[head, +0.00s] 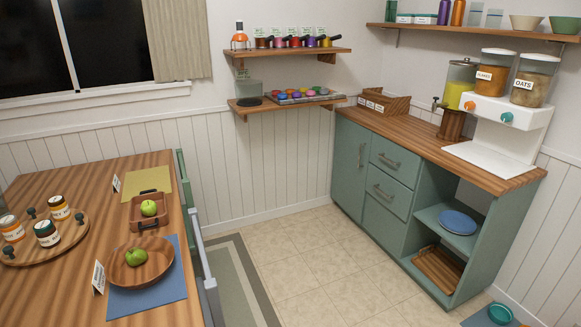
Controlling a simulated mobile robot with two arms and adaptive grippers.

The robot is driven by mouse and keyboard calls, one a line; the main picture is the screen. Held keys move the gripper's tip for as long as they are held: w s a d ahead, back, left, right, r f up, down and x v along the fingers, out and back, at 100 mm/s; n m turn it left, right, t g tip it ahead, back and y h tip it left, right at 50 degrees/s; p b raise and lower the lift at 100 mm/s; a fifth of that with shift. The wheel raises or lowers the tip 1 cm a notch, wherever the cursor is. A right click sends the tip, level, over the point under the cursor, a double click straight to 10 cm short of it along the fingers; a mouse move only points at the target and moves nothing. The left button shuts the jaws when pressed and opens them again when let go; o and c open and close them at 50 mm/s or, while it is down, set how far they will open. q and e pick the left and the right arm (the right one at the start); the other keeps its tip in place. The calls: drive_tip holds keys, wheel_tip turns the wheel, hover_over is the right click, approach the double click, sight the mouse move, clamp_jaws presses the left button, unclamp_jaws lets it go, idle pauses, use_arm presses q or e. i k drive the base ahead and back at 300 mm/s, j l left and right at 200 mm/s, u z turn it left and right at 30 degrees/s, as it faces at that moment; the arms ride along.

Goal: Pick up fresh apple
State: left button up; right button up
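Two green apples are on the wooden table (60,285) at the left. One bright green apple (148,208) sits in a small wooden tray with dark handles (139,225). The other green apple (136,257) lies in a round wooden bowl (158,266) and looks slightly darker. Small white label cards stand beside the blue mat (98,277) and the yellow mat (116,183), but their text is too small to read. I cannot tell from the labels which apple is the fresh one. Neither of my grippers is in view.
A round wooden board (70,240) holds several labelled jars on the table. Chairs (203,262) stand along the table's right edge. A green cabinet (375,185) with dispensers on its counter stands at the right. The tiled floor (310,255) between table and cabinet is clear.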

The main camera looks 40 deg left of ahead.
sight(148, 208)
drive_tip(key=i+u, duration=0.1)
drive_tip(key=i, duration=0.4)
drive_tip(key=i+l+u, duration=0.15)
drive_tip(key=i, duration=0.3)
drive_tip(key=i+l+u, duration=0.1)
drive_tip(key=i, duration=0.4)
drive_tip(key=i+j+u, duration=0.1)
drive_tip(key=u, duration=0.4)
drive_tip(key=i+u, duration=0.35)
drive_tip(key=u, duration=0.15)
drive_tip(key=i+l+u, duration=0.1)
drive_tip(key=u, duration=0.4)
drive_tip(key=i+l+u, duration=0.2)
drive_tip(key=u, duration=0.3)
drive_tip(key=i+l, duration=0.05)
drive_tip(key=i, duration=0.05)
